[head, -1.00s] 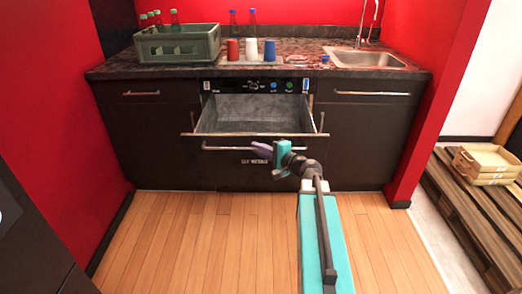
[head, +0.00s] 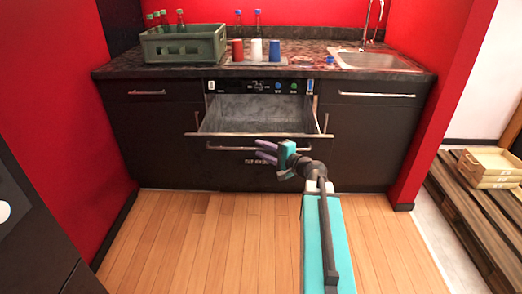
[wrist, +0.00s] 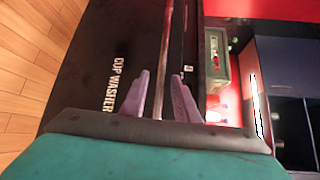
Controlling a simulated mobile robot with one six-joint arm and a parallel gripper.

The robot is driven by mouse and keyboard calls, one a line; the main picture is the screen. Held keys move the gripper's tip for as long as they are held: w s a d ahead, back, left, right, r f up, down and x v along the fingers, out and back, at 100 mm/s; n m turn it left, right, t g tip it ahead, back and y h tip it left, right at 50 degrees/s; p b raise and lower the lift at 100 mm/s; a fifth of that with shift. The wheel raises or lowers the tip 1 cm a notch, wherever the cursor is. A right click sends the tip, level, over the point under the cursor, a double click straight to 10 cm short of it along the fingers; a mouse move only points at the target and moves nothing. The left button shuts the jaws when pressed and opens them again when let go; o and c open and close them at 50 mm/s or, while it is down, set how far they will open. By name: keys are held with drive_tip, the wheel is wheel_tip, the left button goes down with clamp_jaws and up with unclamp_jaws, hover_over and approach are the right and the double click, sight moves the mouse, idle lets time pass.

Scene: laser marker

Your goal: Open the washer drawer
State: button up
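The washer drawer (head: 215,165) is pulled out from the dark cabinet, with its grey interior (head: 255,108) showing from above. A long metal handle bar (head: 228,148) crosses its front; the bar also shows in the wrist view (wrist: 166,40). My gripper (head: 261,151) is at the right half of the handle, its purple fingers spread apart. In the wrist view the gripper (wrist: 161,76) has one finger on each side of the bar, with gaps visible. White "CUP WASHER" lettering (wrist: 115,85) is on the drawer front.
A green crate with bottles (head: 185,45) and red, white and blue cups (head: 256,50) stand on the counter (head: 120,68). A sink (head: 375,60) is at the right. The wooden floor (head: 200,235) before the cabinet is clear. A pallet (head: 470,210) lies at far right.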

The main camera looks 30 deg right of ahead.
drive_tip(key=v, duration=0.5)
drive_tip(key=shift+s, duration=0.2)
drive_tip(key=shift+s+r+p, duration=0.1)
drive_tip(key=shift+r+p, duration=0.1)
drive_tip(key=shift+p, duration=0.75)
drive_tip(key=f+p+v, duration=0.1)
drive_tip(key=p+v, duration=0.6)
drive_tip(key=p, duration=0.6)
drive_tip(key=shift+s+r, duration=0.3)
drive_tip(key=shift+r, duration=0.1)
